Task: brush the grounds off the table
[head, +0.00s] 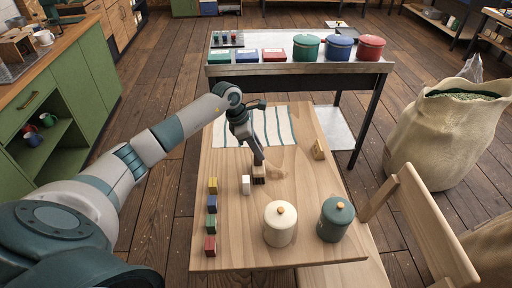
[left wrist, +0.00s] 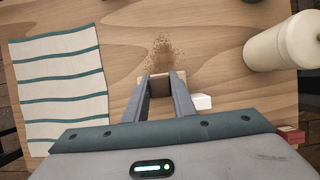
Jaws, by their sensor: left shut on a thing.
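My left gripper (head: 258,164) is low over the wooden table (head: 330,185), shut on a small brush (head: 259,176) with a dark brown lower part. In the left wrist view the brush (left wrist: 160,85) sits between the two fingers, brown with a pale edge. The grounds (left wrist: 162,52) are a patch of brown specks on the wood just beyond the brush tip in that view. In the head view the patch (head: 284,167) shows faintly to the right of the gripper. Whether the bristles touch the table I cannot tell. My right gripper is not in view.
A striped cloth (head: 240,128) lies behind the gripper. A white block (head: 245,185) and several coloured blocks (head: 212,203) stand on the left. A cream canister (head: 280,228) and a green canister (head: 333,222) stand in front. A wooden piece (head: 318,150) is at the right edge.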

